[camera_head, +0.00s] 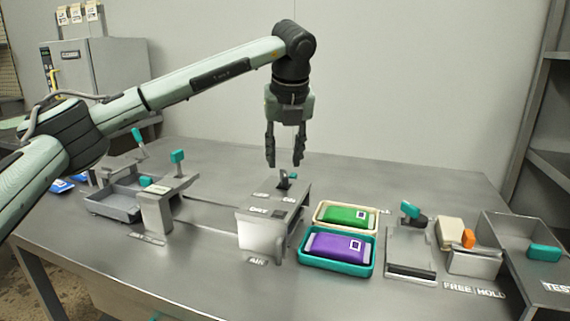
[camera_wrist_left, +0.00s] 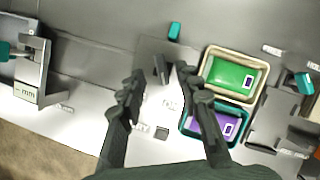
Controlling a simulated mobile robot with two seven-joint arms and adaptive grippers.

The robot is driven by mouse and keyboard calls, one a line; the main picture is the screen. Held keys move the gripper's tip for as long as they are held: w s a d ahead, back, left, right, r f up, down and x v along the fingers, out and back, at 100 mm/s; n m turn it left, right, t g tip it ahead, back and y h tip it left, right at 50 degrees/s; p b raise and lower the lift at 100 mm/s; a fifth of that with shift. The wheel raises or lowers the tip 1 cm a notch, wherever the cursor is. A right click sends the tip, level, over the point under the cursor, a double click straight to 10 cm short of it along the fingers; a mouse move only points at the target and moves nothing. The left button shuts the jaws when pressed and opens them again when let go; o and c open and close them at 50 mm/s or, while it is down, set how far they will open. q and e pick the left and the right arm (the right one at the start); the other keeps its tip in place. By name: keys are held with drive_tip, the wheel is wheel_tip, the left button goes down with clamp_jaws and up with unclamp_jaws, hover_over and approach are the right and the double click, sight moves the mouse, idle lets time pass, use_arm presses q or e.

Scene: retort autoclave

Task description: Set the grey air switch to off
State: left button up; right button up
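The grey air switch (camera_head: 262,235) is a metal box on the table, with an AIR label in front of it and small, hard-to-read labels on its top. A dark upright lever (camera_head: 283,180) stands on the box top. In the left wrist view the dark lever (camera_wrist_left: 161,70) shows between the fingers. My left gripper (camera_head: 285,163) points down just above the switch, its two fingers apart with the lever below and between them. It also shows open and empty in the left wrist view (camera_wrist_left: 160,76). I cannot tell whether a finger touches the lever. My right gripper is out of view.
A cream tray (camera_head: 321,222) with a green pack and a teal tray (camera_head: 304,258) with a purple pack stand right of the switch. Teal-handled fixtures (camera_head: 410,245) stand further right, and a grey bracket (camera_head: 157,212) and bin (camera_head: 103,205) stand left. Bare table lies in front.

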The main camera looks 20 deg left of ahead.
sight(283, 171)
use_arm(q)
drive_tip(key=shift+x, duration=2)
clamp_jaws()
